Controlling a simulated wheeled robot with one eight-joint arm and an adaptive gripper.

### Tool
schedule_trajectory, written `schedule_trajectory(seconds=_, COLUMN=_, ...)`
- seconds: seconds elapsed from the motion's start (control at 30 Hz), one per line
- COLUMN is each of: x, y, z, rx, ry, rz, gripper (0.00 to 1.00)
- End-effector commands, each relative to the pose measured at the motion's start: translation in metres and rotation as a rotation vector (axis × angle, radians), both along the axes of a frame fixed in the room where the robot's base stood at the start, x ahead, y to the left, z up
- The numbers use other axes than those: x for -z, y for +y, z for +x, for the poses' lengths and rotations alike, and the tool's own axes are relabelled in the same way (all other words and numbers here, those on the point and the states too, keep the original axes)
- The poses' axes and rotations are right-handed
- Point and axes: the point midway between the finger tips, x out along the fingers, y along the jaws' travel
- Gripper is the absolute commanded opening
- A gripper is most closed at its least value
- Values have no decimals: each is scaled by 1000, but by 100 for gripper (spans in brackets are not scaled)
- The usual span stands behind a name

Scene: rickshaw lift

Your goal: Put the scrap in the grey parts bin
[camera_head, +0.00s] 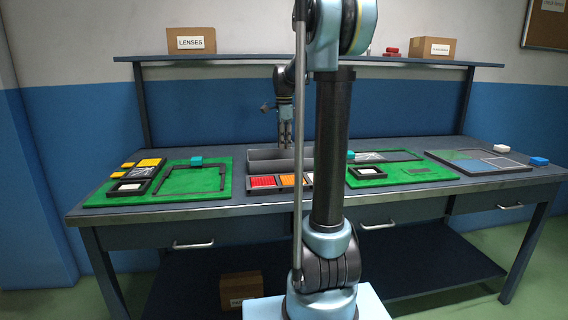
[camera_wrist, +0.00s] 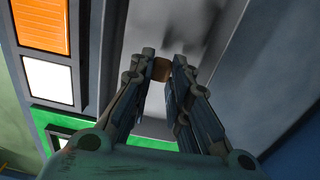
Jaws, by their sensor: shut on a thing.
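My gripper (camera_head: 285,146) points down over the grey parts bin (camera_head: 262,165) near the middle of the bench. In the wrist view my gripper (camera_wrist: 162,78) is shut on a small brown piece, the scrap (camera_wrist: 161,69), held between the fingertips. The bin's grey floor and long wall (camera_wrist: 232,65) lie beyond the fingers in that view. The scrap cannot be made out in the head view. My arm's column hides the right end of the bin. The gap between the scrap and the bin floor is hard to judge.
Red, orange and white panels (camera_head: 263,182) lie in front of the bin. Green boards (camera_head: 215,184) with trays and small blocks flank it. A grey panelled board (camera_head: 480,163) is at the right. A shelf (camera_head: 240,58) with boxes runs above the bench.

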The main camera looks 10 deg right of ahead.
Motion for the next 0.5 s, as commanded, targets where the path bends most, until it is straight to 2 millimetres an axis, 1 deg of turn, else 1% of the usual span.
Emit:
schedule_trajectory(seconds=0.03, x=9, y=-2, z=0, rx=2, ry=0, rz=0, gripper=10)
schedule_trajectory(seconds=0.13, x=22, y=-3, z=0, rx=4, ry=0, rz=0, gripper=10)
schedule_trajectory(seconds=0.37, x=36, y=-4, z=0, rx=6, ry=0, rz=0, gripper=10)
schedule_trajectory(seconds=0.5, x=53, y=-4, z=0, rx=6, ry=0, rz=0, gripper=10)
